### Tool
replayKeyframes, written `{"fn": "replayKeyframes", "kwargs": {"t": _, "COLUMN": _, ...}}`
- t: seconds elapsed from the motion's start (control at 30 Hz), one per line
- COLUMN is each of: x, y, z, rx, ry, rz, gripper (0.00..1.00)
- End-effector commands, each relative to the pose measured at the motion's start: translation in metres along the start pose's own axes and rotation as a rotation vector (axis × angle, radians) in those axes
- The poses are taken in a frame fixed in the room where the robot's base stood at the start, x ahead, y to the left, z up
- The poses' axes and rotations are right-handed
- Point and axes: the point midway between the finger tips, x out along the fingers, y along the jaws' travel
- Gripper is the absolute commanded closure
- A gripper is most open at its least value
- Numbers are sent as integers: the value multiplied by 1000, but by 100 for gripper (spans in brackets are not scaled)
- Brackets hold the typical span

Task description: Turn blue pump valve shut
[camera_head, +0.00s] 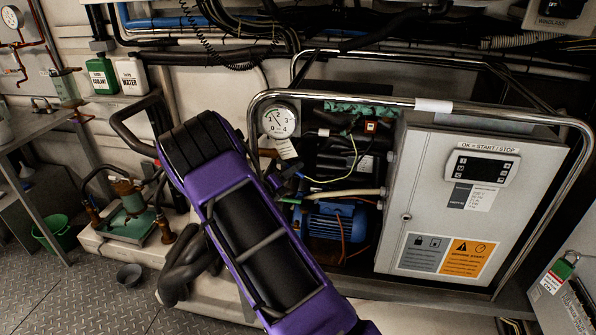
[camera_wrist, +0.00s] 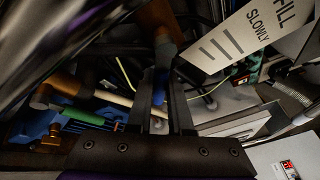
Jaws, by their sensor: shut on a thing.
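The blue valve handle (camera_wrist: 161,83) shows as a small blue strip between my gripper's fingers in the wrist view. My gripper (camera_wrist: 163,72) is shut on it. A brown, copper-coloured pipe piece (camera_wrist: 157,28) is just beyond the fingertips. In the head view my gripper (camera_head: 285,182) is at the left side of the chiller frame, below the pressure gauge, and my purple arm hides part of the area. The valve body and the handle's exact angle are mostly hidden. The blue pump (camera_head: 335,220) sits low inside the frame, right of my gripper.
A chrome tube frame (camera_head: 420,102) surrounds the unit. A grey control box (camera_head: 450,190) fills its right side. The gauge (camera_head: 280,120) has a hanging tag, and a "fill slowly" tag (camera_wrist: 245,35) is close to my fingers. Hoses and wires crowd the interior.

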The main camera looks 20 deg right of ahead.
Motion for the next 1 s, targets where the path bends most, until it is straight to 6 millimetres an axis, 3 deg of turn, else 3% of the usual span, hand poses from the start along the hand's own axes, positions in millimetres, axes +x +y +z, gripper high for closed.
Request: {"fn": "replayKeyframes", "kwargs": {"t": 1.0, "x": -15, "y": 42, "z": 11, "rx": 802, "ry": 174, "rz": 331, "gripper": 100}}
